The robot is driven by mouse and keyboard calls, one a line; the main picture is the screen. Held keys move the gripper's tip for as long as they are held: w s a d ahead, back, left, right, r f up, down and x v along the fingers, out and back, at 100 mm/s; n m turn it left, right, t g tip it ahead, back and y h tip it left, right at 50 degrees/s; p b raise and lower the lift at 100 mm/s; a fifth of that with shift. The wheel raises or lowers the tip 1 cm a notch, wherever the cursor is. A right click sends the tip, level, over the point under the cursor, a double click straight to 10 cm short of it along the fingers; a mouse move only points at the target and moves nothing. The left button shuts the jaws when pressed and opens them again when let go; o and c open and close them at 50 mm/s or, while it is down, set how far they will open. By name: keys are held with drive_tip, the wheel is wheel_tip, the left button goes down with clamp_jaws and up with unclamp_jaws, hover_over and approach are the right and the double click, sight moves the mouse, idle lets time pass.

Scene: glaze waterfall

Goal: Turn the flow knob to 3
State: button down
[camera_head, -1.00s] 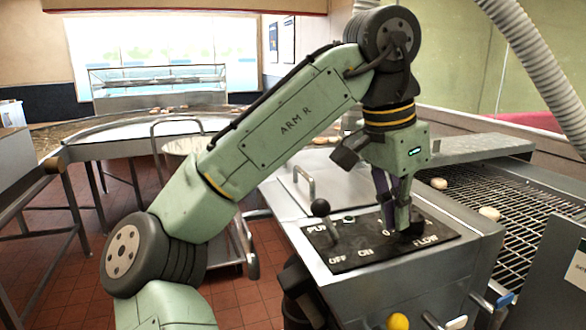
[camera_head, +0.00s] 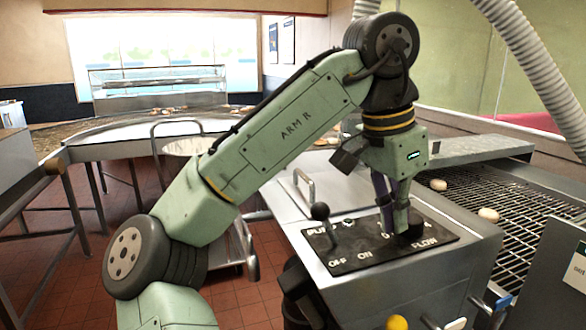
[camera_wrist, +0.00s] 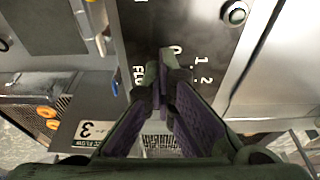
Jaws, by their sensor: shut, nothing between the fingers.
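The black control panel (camera_head: 372,238) carries the word FLOW at its right and OFF and ON at its left. The dark flow knob (camera_head: 411,234) is at the panel's right end, mostly covered by my gripper. My gripper (camera_head: 403,222) points down over it with fingers together, empty. In the wrist view my gripper's fingertips (camera_wrist: 168,68) meet over the panel, beside the printed 0, 1 and 2. I cannot tell whether they touch the knob, nor where its pointer stands. A small card (camera_wrist: 88,130) with a 3 shows at lower left.
A lever with a black ball (camera_head: 320,211) stands at the panel's left end, close to my gripper. A wire conveyor (camera_head: 515,200) with pale pieces (camera_head: 488,215) runs to the right. A yellow ball (camera_head: 397,322) is at the front. A metal handle (camera_head: 304,187) stands behind the panel.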

drive_tip(key=shift+w, duration=0.1)
drive_tip(key=shift+w+a+f, duration=0.15)
drive_tip(key=shift+w+a, duration=0.25)
drive_tip(key=shift+w, duration=0.9)
drive_tip(key=shift+a, duration=0.2)
drive_tip(key=shift+a, duration=0.1)
drive_tip(key=shift+a+r, duration=0.1)
drive_tip(key=shift+r, duration=0.35)
drive_tip(key=v, duration=0.2)
drive_tip(key=d+v, duration=0.1)
drive_tip(key=v, duration=0.2)
drive_tip(key=shift+w+r, duration=0.2)
drive_tip(key=shift+w, duration=0.05)
